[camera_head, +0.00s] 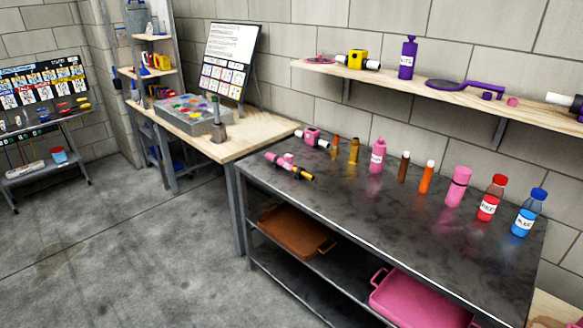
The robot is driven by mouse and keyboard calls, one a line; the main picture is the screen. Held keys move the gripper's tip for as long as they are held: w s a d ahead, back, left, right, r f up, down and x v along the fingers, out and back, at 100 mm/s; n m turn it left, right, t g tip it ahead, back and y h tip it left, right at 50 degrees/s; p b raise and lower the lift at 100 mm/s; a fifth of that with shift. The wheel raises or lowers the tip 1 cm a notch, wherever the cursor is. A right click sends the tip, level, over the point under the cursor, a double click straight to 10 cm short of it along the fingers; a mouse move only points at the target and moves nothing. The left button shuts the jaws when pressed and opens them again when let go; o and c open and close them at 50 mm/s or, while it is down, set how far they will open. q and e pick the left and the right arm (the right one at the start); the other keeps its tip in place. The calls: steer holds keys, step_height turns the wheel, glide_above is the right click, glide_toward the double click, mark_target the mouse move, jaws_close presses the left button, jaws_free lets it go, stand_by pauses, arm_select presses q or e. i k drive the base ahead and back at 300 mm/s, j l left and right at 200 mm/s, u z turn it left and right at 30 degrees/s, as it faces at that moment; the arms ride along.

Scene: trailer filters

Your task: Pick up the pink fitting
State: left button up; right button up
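Several pink things are in view, and I cannot tell for certain which one is the fitting. A small pink T-shaped piece (280,160) lies at the left end of the dark metal table (345,205), beside a yellow and black piece (302,173). Behind it, a pink block-like piece (312,135) sits at the table's back left with a white and black cylinder (322,143) at its right. A tiny pink piece (513,102) is on the wall shelf (440,88). Neither of my grippers is in view.
Bottles and cylinders line the table's back, including a pink bottle (377,155), a red bottle (491,200) and a blue bottle (528,214). A brown tray (297,232) and pink tray (420,305) are below. A wooden table (240,143) stands left. The floor is clear.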

mark_target(278, 162)
steer(key=i+z, duration=0.1)
steer(key=z, duration=0.25)
steer(key=j+z, duration=0.15)
steer(key=z, duration=0.2)
steer(key=i+j+z, duration=0.1)
steer(key=z, duration=0.25)
steer(key=i+j+z, duration=0.3)
steer(key=j, duration=0.4)
steer(key=j+z, duration=0.3)
steer(key=j, duration=0.35)
steer(key=j+z, duration=0.3)
steer(key=j, duration=0.45)
